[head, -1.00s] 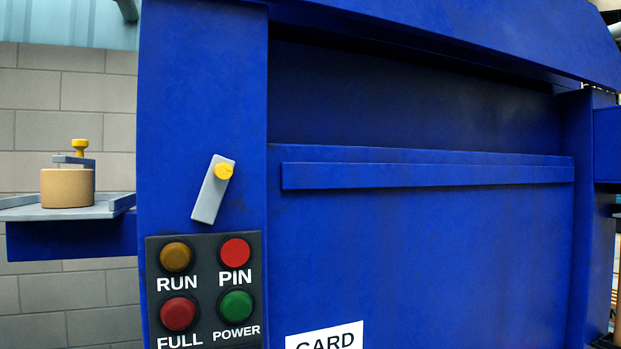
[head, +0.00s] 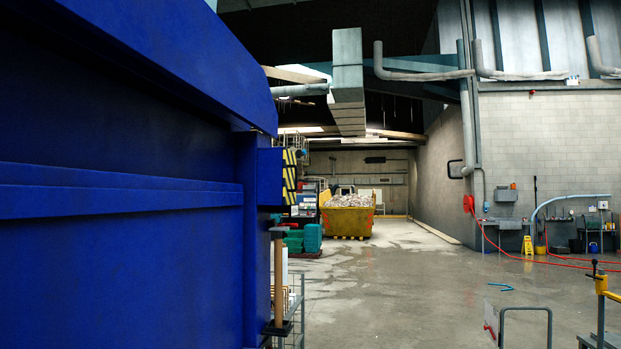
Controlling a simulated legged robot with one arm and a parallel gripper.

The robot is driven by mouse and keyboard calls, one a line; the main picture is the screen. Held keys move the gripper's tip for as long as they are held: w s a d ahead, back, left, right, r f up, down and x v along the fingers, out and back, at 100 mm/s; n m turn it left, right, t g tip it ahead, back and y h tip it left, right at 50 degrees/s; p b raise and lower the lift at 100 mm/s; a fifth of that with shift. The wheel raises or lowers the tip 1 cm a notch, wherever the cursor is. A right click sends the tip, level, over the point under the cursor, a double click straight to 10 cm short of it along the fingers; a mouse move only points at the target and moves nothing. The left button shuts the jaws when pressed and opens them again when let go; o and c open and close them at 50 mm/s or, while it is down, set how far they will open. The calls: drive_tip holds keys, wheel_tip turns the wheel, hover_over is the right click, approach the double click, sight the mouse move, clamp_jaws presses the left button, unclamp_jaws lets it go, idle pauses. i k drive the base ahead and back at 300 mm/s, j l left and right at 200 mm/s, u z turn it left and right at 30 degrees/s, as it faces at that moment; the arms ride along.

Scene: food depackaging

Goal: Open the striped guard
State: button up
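A yellow-and-black striped panel (head: 289,176), which looks like the striped guard, shows edge-on at the far right end of the blue machine (head: 120,270). It sits beside a blue box (head: 268,176) that juts from the machine's side. Its face is seen at a steep angle, so I cannot tell how it is hinged or latched. My gripper is not in view.
The blue machine fills the left side, close to me. A post with a wooden handle (head: 279,270) and a wire rack stand by its corner. A yellow skip (head: 348,220) is far back. Metal rails (head: 525,312) stand at lower right. The wet floor (head: 400,270) between is open.

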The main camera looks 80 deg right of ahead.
sight(290, 169)
drive_tip(key=l+z, duration=0.1)
drive_tip(key=z, duration=2.35)
drive_tip(key=i+l+u, duration=0.4)
drive_tip(key=i+l, duration=0.7)
drive_tip(key=i, duration=0.15)
